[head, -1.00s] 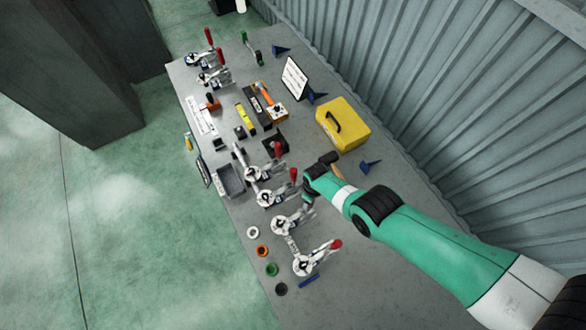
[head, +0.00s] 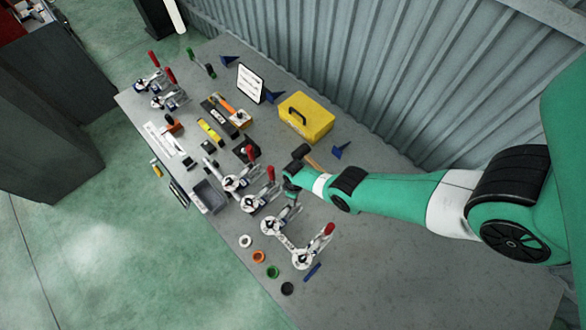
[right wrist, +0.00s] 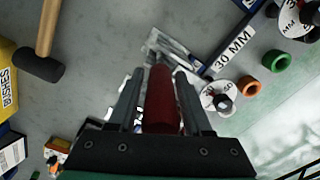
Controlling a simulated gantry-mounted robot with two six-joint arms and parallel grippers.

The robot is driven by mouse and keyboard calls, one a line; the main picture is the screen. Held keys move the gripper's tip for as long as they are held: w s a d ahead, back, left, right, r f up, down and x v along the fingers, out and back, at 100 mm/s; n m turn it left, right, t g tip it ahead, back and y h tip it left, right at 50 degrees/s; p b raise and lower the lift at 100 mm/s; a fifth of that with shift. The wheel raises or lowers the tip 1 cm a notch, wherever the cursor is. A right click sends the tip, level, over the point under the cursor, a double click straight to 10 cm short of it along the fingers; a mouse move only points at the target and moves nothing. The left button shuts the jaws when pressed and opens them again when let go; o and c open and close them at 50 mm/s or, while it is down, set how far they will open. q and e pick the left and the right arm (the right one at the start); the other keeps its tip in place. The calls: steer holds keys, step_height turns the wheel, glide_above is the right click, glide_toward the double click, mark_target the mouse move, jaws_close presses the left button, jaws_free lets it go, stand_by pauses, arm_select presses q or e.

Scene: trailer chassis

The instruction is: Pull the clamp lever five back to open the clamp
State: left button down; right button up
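A row of silver toggle clamps with red-handled levers stands along the table's near edge. One clamp (head: 272,229) has its lever rising to my right gripper (head: 291,188), which hides the handle in the head view. In the right wrist view the red lever handle (right wrist: 162,100) lies lengthwise between the two fingers of my right gripper (right wrist: 160,100), which look closed against its sides. The clamp's metal body (right wrist: 170,48) is partly hidden beyond the handle. Neighbouring clamps (head: 255,203) and (head: 308,256) stand close on either side. My left gripper is not in view.
A hammer (head: 303,153) lies just behind my gripper, with a yellow box (head: 306,117) farther back. Coloured rings (head: 259,257) lie at the near edge. The table (head: 400,270) is clear at the right. A corrugated wall (head: 400,80) runs behind.

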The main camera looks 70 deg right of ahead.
jaws_close()
stand_by(1.1)
